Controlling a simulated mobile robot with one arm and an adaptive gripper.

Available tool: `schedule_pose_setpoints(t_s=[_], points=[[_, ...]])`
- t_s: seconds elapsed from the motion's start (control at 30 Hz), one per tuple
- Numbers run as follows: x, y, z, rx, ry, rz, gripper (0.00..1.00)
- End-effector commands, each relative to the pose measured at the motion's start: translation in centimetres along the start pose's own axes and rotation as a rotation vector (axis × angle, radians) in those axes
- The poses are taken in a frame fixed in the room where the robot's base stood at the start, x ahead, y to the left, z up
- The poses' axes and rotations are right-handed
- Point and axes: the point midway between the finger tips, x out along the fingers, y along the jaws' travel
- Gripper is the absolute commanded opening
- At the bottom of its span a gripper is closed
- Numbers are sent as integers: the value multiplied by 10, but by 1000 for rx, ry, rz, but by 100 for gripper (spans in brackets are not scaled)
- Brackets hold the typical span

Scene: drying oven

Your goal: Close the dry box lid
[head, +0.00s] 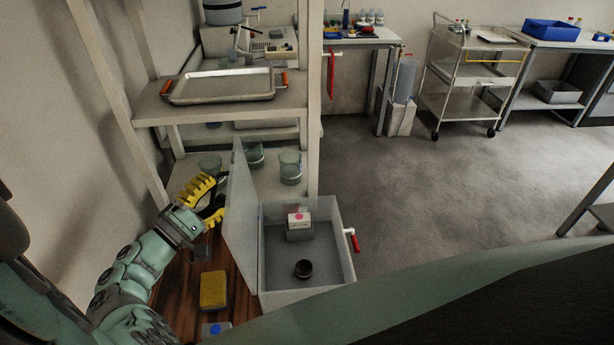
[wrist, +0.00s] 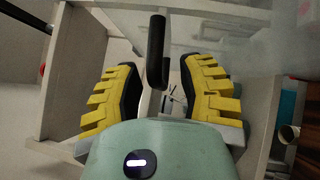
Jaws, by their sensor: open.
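The dry box (head: 348,270) is a pale open-topped bin on the wooden surface. Its translucent lid (head: 240,215) stands nearly upright along the box's left side, so the box is open. Inside are a small white box with a pink dot (head: 299,220) and a dark round jar (head: 303,269). My gripper (head: 218,198), with yellow fingers, is open just left of the lid. In the wrist view, a dark upright bar (wrist: 156,50) lies between the open fingers (wrist: 160,75), apart from both pads. I cannot tell whether it is fixed to the lid.
A shelf post and a shelf with a metal tray (head: 222,87) stand behind. Glass beakers (head: 290,167) stand behind the lid. A yellow block (head: 213,290) lies in front of my gripper. A red-tipped handle (head: 352,240) sticks out at the box's right.

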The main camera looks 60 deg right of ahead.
Motion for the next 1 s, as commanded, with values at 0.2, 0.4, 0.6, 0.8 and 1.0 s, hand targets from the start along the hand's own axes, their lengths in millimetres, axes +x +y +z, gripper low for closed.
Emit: schedule_pose_setpoints(t_s=[0.2,0.4,0.6,0.8,1.0], points=[[0,0,1,-1,-2,0,27],[0,0,0,-1,-1,0,6],[0,0,0,-1,0,0,0],[0,0,0,-1,1,0,0],[1,0,1,4,1,-6,0]])
